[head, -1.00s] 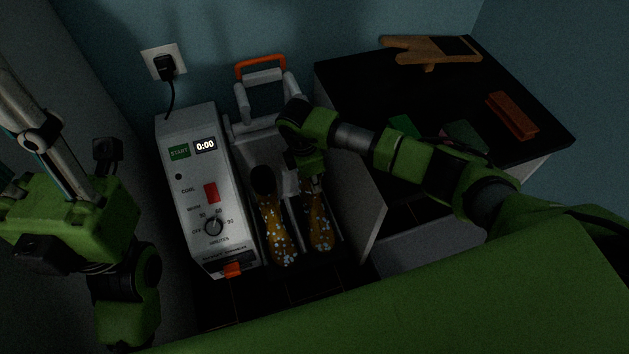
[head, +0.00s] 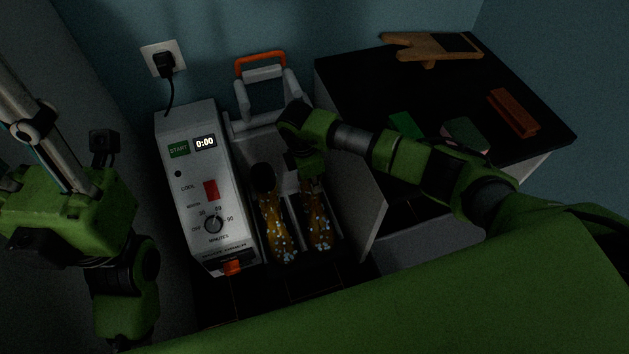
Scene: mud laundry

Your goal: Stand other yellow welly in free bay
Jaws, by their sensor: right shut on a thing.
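Two yellow wellies with pale spots are side by side in the bays of the boot dryer (head: 206,240). The left welly (head: 276,228) has its dark opening showing at the top. The right welly (head: 318,222) is in the bay beside it, its top partly hidden by my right gripper (head: 314,180). My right gripper reaches down from above and is shut on the right welly. I cannot tell whether the welly rests fully on the bay floor. My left gripper (head: 38,250) is at the far left, away from the dryer; its jaws do not show clearly.
The dryer's panel reads 0:00. An orange-gripped handle (head: 260,62) stands behind the bays, and an open panel (head: 372,215) is to their right. A black-topped cabinet (head: 350,85) holds a wooden bootjack (head: 430,46), an orange-brown brush (head: 513,112) and green items.

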